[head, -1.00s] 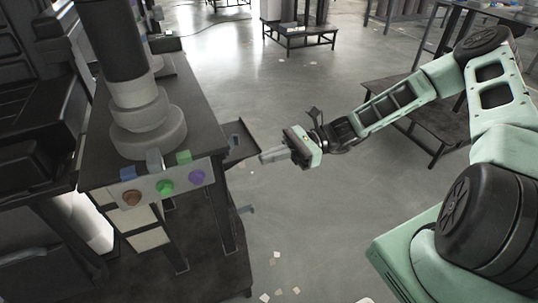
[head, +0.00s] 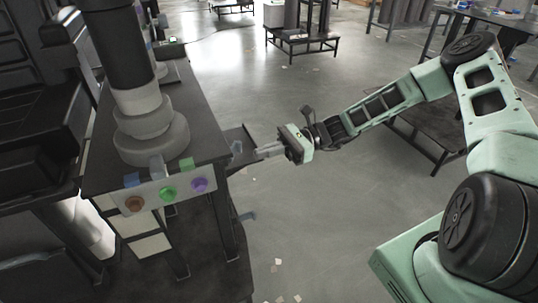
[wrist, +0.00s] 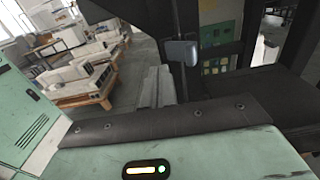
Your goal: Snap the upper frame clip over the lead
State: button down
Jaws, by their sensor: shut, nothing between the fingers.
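My gripper (head: 259,153) is shut and empty, its fingers pointing left at a dark bracket (head: 246,134) on the side of the workbench. In the wrist view its grey fingers (wrist: 157,88) lie together. A small blue-grey flap (head: 236,147), which looks like the upper frame clip, is at this bracket, just left of the fingertips. In the wrist view a grey-blue paddle (wrist: 180,53) stands right of and above the fingers, by a dark upright strip. I cannot tell whether fingers and flap touch. I cannot make out the lead for certain.
The dark workbench (head: 190,95) carries a grey lift column (head: 152,135) and a panel with brown, green and purple knobs (head: 168,193). A second small blue-grey piece (head: 247,216) sits lower on the bench side. Open floor with paper scraps lies right of the bench.

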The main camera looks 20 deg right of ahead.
jog(key=w, duration=0.4)
jog(key=shift+w, duration=0.1)
dwell(0.4)
jog(key=shift+a, duration=0.4)
jog(key=shift+a, duration=0.7)
jog(key=shift+d, duration=0.1)
jog(key=d+p, duration=0.1)
jog(key=d, duration=0.5)
jog(key=shift+d+p, duration=0.4)
dwell(0.5)
